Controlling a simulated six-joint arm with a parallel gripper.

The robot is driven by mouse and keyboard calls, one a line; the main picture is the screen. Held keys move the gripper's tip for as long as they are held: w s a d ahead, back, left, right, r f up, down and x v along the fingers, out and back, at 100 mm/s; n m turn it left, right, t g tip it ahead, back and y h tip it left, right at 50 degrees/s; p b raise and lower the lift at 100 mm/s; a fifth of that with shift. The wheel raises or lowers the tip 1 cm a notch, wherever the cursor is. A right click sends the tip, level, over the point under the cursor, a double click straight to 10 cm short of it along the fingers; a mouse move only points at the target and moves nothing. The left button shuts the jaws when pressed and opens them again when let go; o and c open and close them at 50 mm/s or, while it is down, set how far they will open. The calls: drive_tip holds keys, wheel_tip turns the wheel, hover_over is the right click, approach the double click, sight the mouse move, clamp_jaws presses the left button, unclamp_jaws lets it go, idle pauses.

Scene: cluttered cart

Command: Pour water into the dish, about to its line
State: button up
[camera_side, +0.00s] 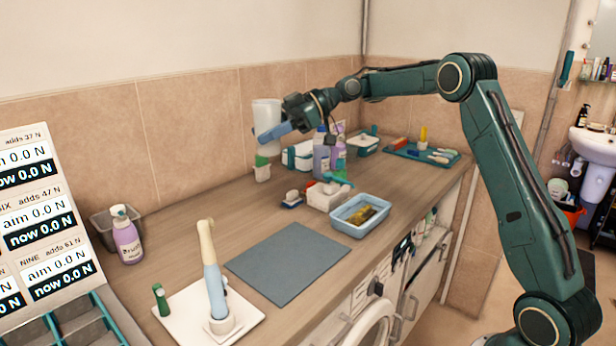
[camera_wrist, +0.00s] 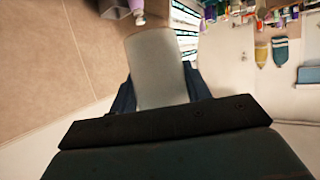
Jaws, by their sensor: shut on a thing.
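My gripper (camera_side: 277,132) is shut on a whitish, cup-like container (camera_side: 266,115) and holds it up above the back of the counter, near the tiled wall. The container looks roughly upright in the side view. In the wrist view the pale container (camera_wrist: 156,65) sits between my blue fingers (camera_wrist: 158,95); its inside and any water are hidden. A light blue rectangular dish (camera_side: 337,217) stands on the counter near the front edge, to the right of and below my gripper. A dark and yellow item lies in it. I cannot make out a line or water level.
A grey mat (camera_side: 288,262) lies bare left of the dish. A white tray (camera_side: 178,303) holds an electric toothbrush (camera_side: 213,275). A purple bottle (camera_side: 127,238) stands at left. Bottles (camera_side: 321,155) and boxes crowd behind the dish; a teal tray (camera_side: 405,151) is farther right.

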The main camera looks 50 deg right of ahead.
drive_tip(key=s+d+m+t+h, duration=0.2)
drive_tip(key=s+d+m+h, duration=0.15)
drive_tip(key=d, duration=0.85)
drive_tip(key=s+d+m+t+h, duration=0.3)
drive_tip(key=d+m, duration=0.1)
drive_tip(key=d, duration=0.8)
drive_tip(key=s+d+m+t+h, duration=0.2)
drive_tip(key=s+d+m+h, duration=0.15)
drive_tip(key=d, duration=0.85)
drive_tip(key=shift+a+f, duration=0.1)
drive_tip(key=shift+f, duration=10.3)
drive_tip(key=shift+a+r+n, duration=0.1)
drive_tip(key=shift+n, duration=0.2)
drive_tip(key=a+n+h, duration=0.1)
drive_tip(key=n+h, duration=0.1)
drive_tip(key=shift+a+r+n+h, duration=0.2)
drive_tip(key=shift+a+n+h, duration=0.1)
drive_tip(key=shift+a+n, duration=0.1)
